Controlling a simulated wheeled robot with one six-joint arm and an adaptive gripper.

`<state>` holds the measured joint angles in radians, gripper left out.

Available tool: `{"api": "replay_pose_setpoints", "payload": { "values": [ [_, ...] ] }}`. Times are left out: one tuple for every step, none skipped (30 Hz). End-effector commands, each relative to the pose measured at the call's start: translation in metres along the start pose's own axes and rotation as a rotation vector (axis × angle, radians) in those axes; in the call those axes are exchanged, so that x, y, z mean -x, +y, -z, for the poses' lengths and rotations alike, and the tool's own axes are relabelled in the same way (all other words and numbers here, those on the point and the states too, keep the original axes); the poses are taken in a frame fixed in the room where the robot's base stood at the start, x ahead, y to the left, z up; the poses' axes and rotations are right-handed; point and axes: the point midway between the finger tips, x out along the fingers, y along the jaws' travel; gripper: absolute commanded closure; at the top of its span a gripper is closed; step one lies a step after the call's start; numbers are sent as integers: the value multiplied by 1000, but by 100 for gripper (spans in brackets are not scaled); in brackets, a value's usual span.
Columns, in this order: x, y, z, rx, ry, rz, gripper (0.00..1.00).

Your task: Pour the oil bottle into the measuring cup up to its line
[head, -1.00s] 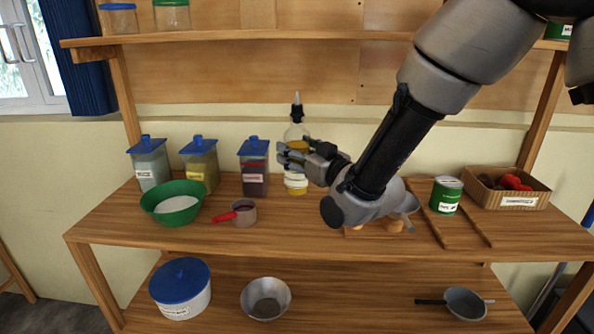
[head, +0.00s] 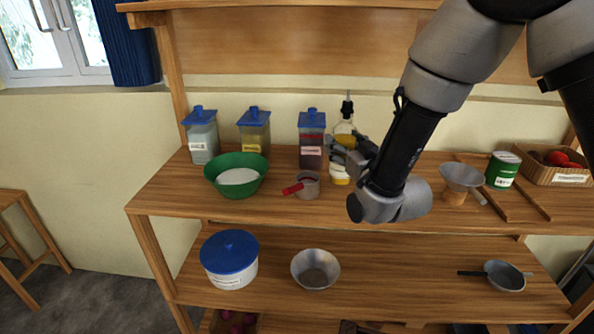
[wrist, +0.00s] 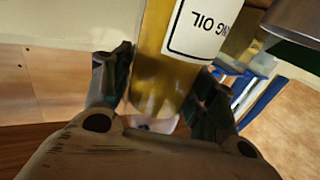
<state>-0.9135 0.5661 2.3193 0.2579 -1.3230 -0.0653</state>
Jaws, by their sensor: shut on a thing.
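The oil bottle (head: 344,128) is clear with yellow oil, a dark spout and a white label. It is upright, just right of the measuring cup and apart from it in the head view. My gripper (head: 343,151) is shut around its middle from the right. In the wrist view the bottle (wrist: 162,60) sits between the two fingers, its label partly reading "NG OIL". I cannot tell whether its base touches the shelf. The measuring cup (head: 308,187) is small and greyish with a red handle pointing left. It stands on the upper shelf; its line and contents are not clear.
A green bowl (head: 236,188) with white contents is left of the cup. Blue-lidded jars (head: 312,142) stand behind. The shelf's front edge is clear.

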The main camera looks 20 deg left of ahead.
Motion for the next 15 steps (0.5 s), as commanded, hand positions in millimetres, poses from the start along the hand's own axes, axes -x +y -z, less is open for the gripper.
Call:
{"api": "replay_pose_setpoints", "payload": {
  "values": [
    [0, 0, 1, 0, 3, 0, 88],
    [0, 0, 1, 0, 3, 0, 88],
    [0, 0, 1, 0, 3, 0, 88],
    [0, 0, 1, 0, 3, 0, 88],
    [0, 0, 1, 0, 3, 1, 88],
    [0, 0, 1, 2, 3, 1, 88],
    [0, 0, 2, 5, 3, 1, 88],
    [0, 0, 2, 9, 3, 1, 88],
    [0, 0, 2, 16, 3, 1, 88],
    [0, 1, 2, 22, 3, 1, 88],
    [0, 1, 2, 30, 3, 1, 88],
    [0, 1, 2, 42, 3, 1, 88],
    [0, 2, 3, 52, 3, 1, 88],
    [0, 2, 3, 63, 3, 1, 88],
    [0, 3, 3, 81, 3, 1, 88]
  ]
}}
